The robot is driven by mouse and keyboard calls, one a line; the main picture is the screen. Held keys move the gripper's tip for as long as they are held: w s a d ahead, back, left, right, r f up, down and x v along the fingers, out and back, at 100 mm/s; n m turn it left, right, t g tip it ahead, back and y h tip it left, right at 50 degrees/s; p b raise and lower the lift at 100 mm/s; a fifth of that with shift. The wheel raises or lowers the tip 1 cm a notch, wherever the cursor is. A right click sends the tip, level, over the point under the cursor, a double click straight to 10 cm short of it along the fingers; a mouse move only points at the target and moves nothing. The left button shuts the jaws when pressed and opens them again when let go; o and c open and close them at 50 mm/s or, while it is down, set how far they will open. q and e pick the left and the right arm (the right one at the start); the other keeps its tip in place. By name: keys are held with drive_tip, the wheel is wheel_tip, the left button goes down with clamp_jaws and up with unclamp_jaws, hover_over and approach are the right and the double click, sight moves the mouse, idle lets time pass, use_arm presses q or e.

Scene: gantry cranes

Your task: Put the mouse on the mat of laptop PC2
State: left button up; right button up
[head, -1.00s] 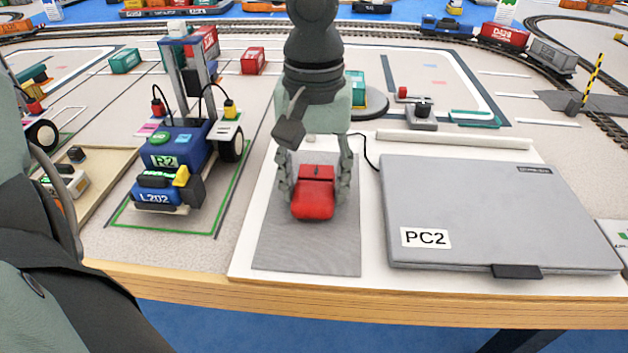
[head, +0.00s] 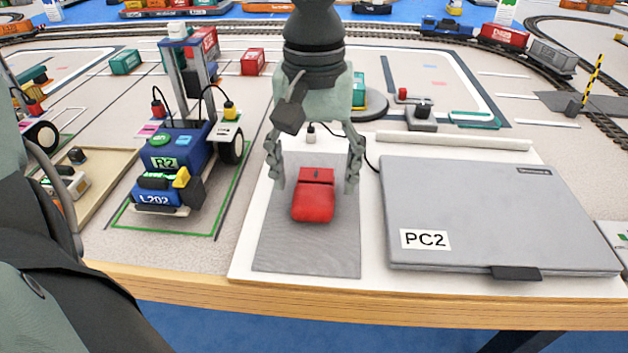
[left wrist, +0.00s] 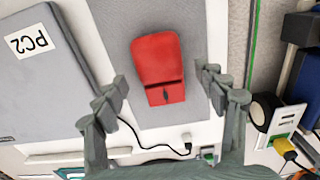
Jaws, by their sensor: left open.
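The red mouse (head: 314,196) lies on the grey mat (head: 300,250) just left of the closed grey laptop labelled PC2 (head: 480,200). My left gripper (head: 315,180) is open above the mat, its fingers apart on either side of the mouse's rear and not touching it. In the left wrist view the mouse (left wrist: 159,68) lies flat on the mat (left wrist: 205,40), beyond and between the spread fingertips (left wrist: 163,85). The laptop (left wrist: 50,75) shows at the left there. My right gripper is not in view.
A blue crane vehicle marked R2 (head: 175,152) stands left of the mat inside a green outline. A dark cable (head: 365,150) runs behind the mat to the laptop. The wooden table edge (head: 400,306) is in front. Mat space in front of the mouse is clear.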

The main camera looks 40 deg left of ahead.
sight(314, 189)
use_arm(q)
wheel_tip(314, 189, up, 10)
drive_tip(key=shift+p, duration=0.35)
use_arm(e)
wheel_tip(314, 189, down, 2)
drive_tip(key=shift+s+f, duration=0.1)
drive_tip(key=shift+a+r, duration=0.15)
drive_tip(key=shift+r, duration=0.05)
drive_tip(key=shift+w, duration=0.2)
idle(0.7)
